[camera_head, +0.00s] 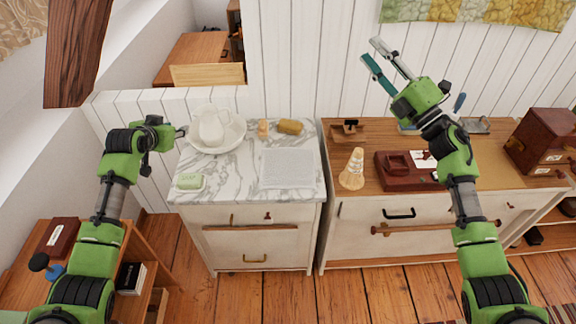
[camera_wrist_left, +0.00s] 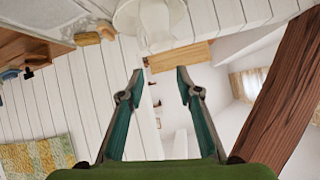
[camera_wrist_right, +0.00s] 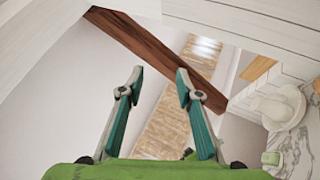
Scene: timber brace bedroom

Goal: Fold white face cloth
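The white face cloth (camera_head: 287,167) lies flat and spread out as a rough rectangle on the right part of the marble washstand top (camera_head: 229,183). No gripper touches it. My left gripper (camera_head: 181,132) is beside the washstand's left edge, near the white pitcher. Its fingers are spread and empty in the left wrist view (camera_wrist_left: 160,72). My right gripper (camera_head: 371,49) is raised high at the right, in front of the white plank wall, apart from the cloth. Its fingers are also spread and empty in the right wrist view (camera_wrist_right: 160,70). I cannot make out the cloth in either wrist view.
A white pitcher (camera_head: 210,127) stands in a basin (camera_head: 233,138) at the back left. A green soap (camera_head: 189,182) lies at the front left. A brush (camera_head: 290,127) lies behind the cloth.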

